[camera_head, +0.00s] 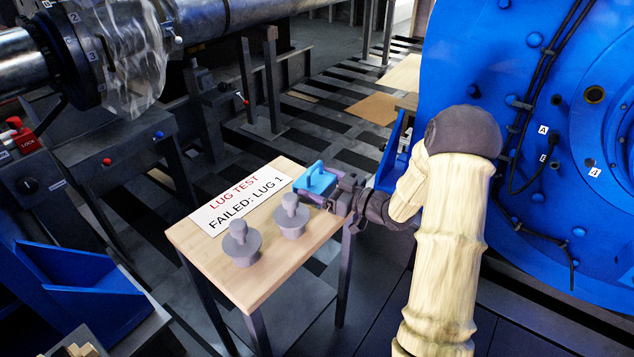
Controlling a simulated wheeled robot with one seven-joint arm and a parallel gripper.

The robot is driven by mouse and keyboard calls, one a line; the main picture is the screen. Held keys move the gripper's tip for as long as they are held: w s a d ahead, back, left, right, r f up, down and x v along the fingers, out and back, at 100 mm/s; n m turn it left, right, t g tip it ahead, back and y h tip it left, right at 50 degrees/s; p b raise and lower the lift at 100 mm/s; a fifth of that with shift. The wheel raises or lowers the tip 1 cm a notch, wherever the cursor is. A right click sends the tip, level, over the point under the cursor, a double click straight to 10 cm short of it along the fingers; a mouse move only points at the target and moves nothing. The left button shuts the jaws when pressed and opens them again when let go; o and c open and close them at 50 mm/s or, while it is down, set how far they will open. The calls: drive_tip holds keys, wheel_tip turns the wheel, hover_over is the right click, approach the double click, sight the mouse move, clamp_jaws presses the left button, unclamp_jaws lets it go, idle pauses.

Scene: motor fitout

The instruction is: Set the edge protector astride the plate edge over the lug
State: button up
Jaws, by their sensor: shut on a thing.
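The edge protector (314,178) is a small light-blue block with a raised top part. It is at the far right corner of the small wooden table, over or on the tabletop; I cannot tell if it touches the wood. My gripper (331,194) reaches it from the right and is shut on it; the fingertips are small and partly hidden. A blue upright plate (390,152) stands beside the big blue motor housing (480,60), behind my arm. My arm hides part of it, and I cannot make out a lug on it.
The wooden table (262,289) holds two grey plugs (241,243) (291,215) and a sign (238,204) reading "LUG TEST FAILED: LUG 1". A blue bracket (75,290) is at lower left. A shaft (220,20) with a plastic-wrapped coupling crosses upper left.

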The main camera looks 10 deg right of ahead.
drive_tip(key=p+v, duration=0.2)
drive_tip(key=v, duration=1.5)
drive_tip(key=shift+d, duration=0.2)
drive_tip(key=shift+s+r, duration=0.1)
drive_tip(key=shift+r, duration=0.05)
